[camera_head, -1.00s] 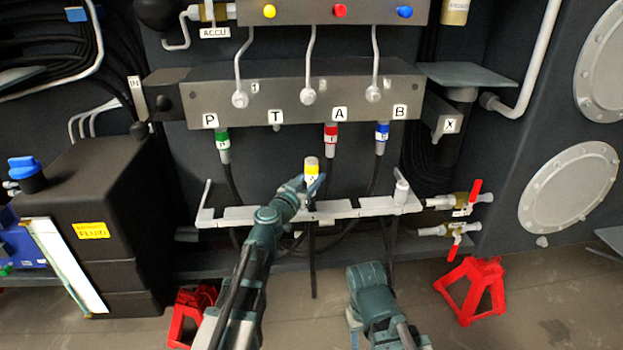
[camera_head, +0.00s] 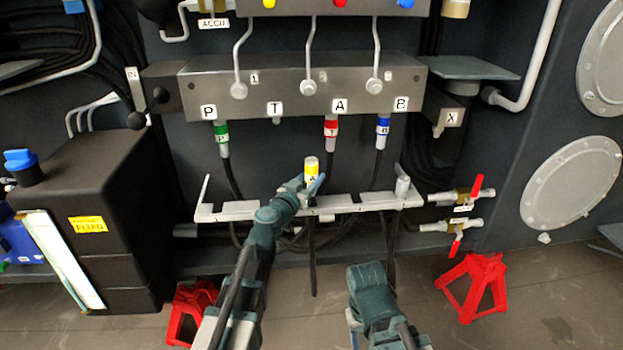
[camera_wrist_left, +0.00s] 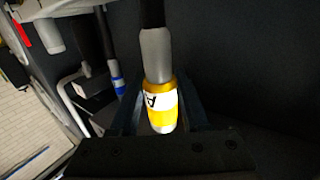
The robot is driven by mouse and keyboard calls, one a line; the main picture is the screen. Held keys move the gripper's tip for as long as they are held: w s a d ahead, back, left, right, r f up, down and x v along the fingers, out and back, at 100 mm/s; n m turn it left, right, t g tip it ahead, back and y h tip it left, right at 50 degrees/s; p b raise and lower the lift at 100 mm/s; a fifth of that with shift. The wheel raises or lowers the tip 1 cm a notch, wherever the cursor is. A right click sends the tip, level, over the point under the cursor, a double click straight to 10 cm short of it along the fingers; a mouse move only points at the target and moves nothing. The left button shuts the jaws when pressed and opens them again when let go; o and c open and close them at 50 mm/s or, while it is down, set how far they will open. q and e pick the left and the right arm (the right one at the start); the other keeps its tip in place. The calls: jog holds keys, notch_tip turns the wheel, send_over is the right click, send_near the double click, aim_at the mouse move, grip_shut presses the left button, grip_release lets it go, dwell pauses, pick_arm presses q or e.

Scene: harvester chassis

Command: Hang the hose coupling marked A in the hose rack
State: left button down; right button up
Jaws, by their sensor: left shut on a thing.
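The hose coupling marked A (camera_head: 312,168) has a yellow band and a white label. My left gripper (camera_head: 311,187) is shut on it, just above the middle of the light grey hose rack (camera_head: 240,210). Its dark hose hangs down below the rack. I cannot tell whether the hose lies in a rack slot or in front of it. In the left wrist view the coupling (camera_wrist_left: 160,106) sits between the fingers (camera_wrist_left: 160,118), its A label showing. My right arm's end (camera_head: 372,290) is low in front of the rack; its fingertips do not show clearly.
Above the rack is a valve block (camera_head: 300,85) with ports P, T, A and B. Green (camera_head: 222,137), red (camera_head: 331,130) and blue (camera_head: 383,130) couplings hang under it. A grey post (camera_head: 402,187) stands at the rack's right end, near red-handled valves (camera_head: 460,195).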

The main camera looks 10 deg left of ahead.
pick_arm(q)
jog(key=shift+f+b, duration=1.25)
jog(key=shift+f, duration=0.1)
pick_arm(e)
jog(key=shift+f, duration=1.4)
pick_arm(q)
jog(key=shift+f, duration=0.1)
pick_arm(e)
jog(key=shift+f, duration=0.1)
pick_arm(q)
jog(key=shift+f+b, duration=2.4)
jog(key=shift+b, duration=0.1)
pick_arm(e)
jog(key=shift+f, duration=2.4)
pick_arm(q)
jog(key=shift+c, duration=1.5)
grip_release()
